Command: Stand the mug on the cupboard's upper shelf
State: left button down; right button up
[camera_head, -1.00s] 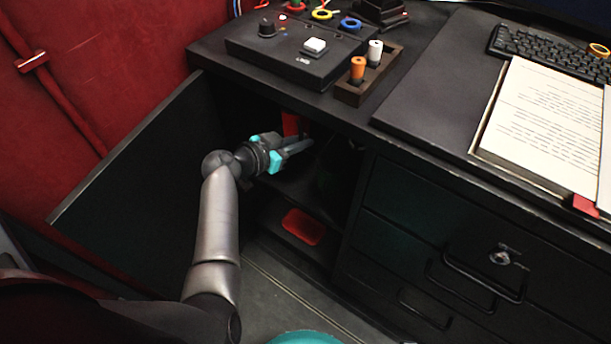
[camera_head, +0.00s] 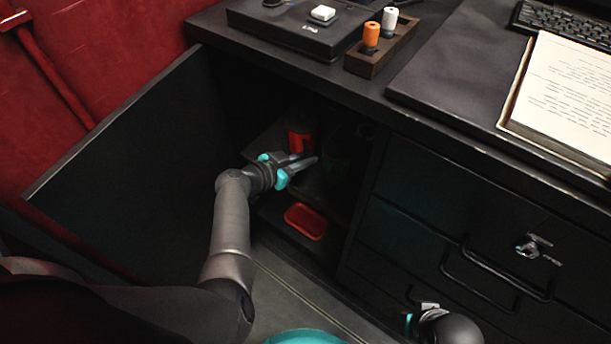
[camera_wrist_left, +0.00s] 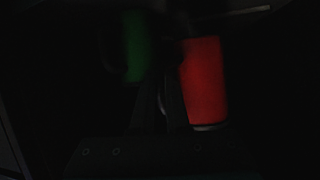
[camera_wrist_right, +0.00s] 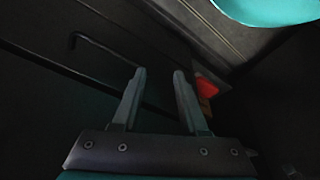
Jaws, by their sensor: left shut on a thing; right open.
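My left gripper (camera_head: 306,161) reaches into the open cupboard at upper shelf height. Its fingers are shut close together, also in the left wrist view (camera_wrist_left: 164,80). A dark green thing, probably the mug (camera_wrist_left: 133,48), shows at the fingertips in the left wrist view, with a dark curved part at its left side. In the head view it is lost in shadow; its exact grip and whether it touches the shelf cannot be told. The upper shelf (camera_head: 262,143) is dark. My right gripper (camera_wrist_right: 158,76) is open and empty in front of the drawers.
A red can (camera_head: 300,138) stands on the upper shelf behind the left gripper, close to the green thing in the left wrist view (camera_wrist_left: 204,82). A red tray (camera_head: 305,221) lies on the lower shelf. The cupboard door (camera_head: 130,150) stands open at left. Drawer handles (camera_head: 495,275) stick out at right.

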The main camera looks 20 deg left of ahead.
pick_arm(q)
jog(key=shift+f+b, duration=0.4)
jog(key=shift+f, duration=0.55)
notch_tip(320, 180, down, 3)
jog(key=shift+w+b, duration=0.1)
jog(key=shift+b, duration=0.8)
jog(key=shift+f, duration=0.4)
pick_arm(e)
notch_tip(320, 180, up, 7)
jog(key=t, duration=0.1)
jog(key=shift+w, duration=0.45)
pick_arm(q)
jog(key=shift+f+b, duration=0.1)
jog(key=shift+b, duration=0.2)
pick_arm(e)
jog(key=shift+w+a, duration=0.1)
jog(key=shift+a, duration=0.05)
pick_arm(q)
jog(key=c, duration=0.9)
grip_release()
pick_arm(e)
jog(key=shift+r, duration=0.1)
